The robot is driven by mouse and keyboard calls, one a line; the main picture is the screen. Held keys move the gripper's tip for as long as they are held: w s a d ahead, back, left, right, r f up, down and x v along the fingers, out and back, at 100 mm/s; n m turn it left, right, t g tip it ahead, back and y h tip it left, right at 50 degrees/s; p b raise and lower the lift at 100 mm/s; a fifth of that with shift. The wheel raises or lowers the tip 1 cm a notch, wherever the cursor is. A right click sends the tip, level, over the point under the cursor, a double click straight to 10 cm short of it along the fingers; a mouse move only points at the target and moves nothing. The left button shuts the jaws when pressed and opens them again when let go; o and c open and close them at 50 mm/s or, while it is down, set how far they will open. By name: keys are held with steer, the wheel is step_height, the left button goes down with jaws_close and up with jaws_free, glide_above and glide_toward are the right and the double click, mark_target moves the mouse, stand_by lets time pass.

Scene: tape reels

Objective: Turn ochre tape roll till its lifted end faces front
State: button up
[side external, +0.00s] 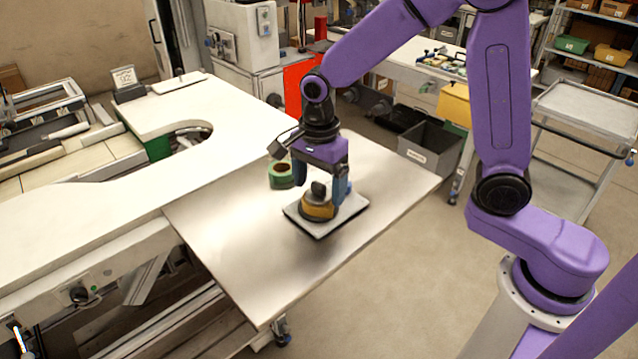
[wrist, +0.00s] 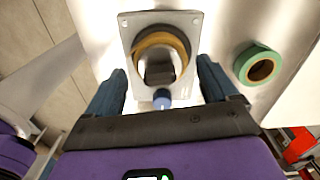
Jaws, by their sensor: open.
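The ochre tape roll (side external: 317,211) sits on a light plate (side external: 294,211) on the metal table; it also shows in the wrist view (wrist: 161,39), around a dark and grey centre piece. A blue rounded tip (wrist: 162,98) shows at the near side of the roll in the wrist view. I cannot clearly make out the roll's lifted end. My gripper (side external: 319,194) is open above the roll, pointing down. In the wrist view my gripper (wrist: 160,68) has one blue finger on each side, apart from the roll, with nothing held.
A green tape roll (side external: 281,178) stands on the table behind and left of the plate; it is at the right in the wrist view (wrist: 246,62). The metal table (side external: 250,270) is clear toward its front. A white counter (side external: 100,210) adjoins it at left.

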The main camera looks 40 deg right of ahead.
steer(key=shift+f, duration=0.25)
steer(key=c, duration=1.3)
steer(key=shift+o, duration=0.2)
steer(key=n, duration=0.5)
steer(key=o, duration=1.2)
steer(key=shift+o, duration=0.2)
steer(key=shift+r, duration=0.1)
